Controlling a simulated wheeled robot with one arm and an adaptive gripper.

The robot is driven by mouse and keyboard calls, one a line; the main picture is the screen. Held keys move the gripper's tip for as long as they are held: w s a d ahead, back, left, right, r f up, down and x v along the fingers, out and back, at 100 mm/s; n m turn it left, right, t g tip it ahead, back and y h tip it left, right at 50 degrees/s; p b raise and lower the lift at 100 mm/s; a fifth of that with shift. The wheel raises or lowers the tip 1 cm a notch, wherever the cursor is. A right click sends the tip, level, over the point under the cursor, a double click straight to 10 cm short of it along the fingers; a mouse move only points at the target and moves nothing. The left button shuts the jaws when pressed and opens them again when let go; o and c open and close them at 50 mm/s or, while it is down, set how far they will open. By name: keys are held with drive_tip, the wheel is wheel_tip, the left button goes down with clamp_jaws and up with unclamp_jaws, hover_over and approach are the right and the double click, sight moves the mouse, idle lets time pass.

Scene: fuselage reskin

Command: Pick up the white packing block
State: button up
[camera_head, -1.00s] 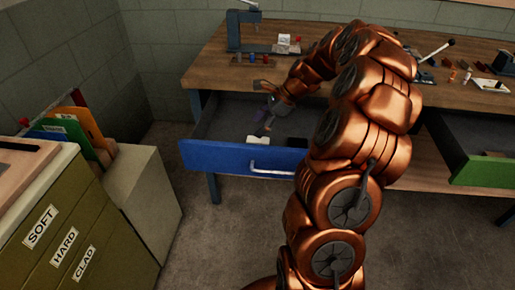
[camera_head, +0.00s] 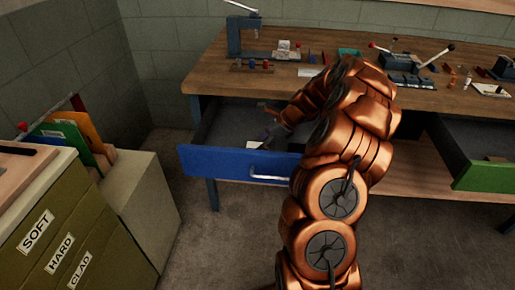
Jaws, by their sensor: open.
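The blue-fronted drawer (camera_head: 225,161) under the workbench is pulled open. My gripper (camera_head: 265,141) is down inside this drawer, close behind its front panel. It is open, but its fingers are small and dark in this view. A small pale patch shows by the fingers at the top edge of the drawer front. I cannot tell whether it is the white packing block, or whether the fingers are around it or beside it. My wrist and forearm hide the right part of the drawer.
The wooden workbench (camera_head: 215,75) carries a press (camera_head: 236,35), small coloured parts and clamps. A green-fronted drawer (camera_head: 485,177) is open at the right. A cabinet labelled SOFT, HARD and CLAD (camera_head: 50,215) stands at the left. The floor before the blue drawer is clear.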

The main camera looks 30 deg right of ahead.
drive_tip(key=shift+w+a+f, duration=0.2)
drive_tip(key=shift+a+f, duration=0.05)
drive_tip(key=shift+f, duration=0.15)
drive_tip(key=shift+c, duration=0.3)
drive_tip(key=c, duration=1.2)
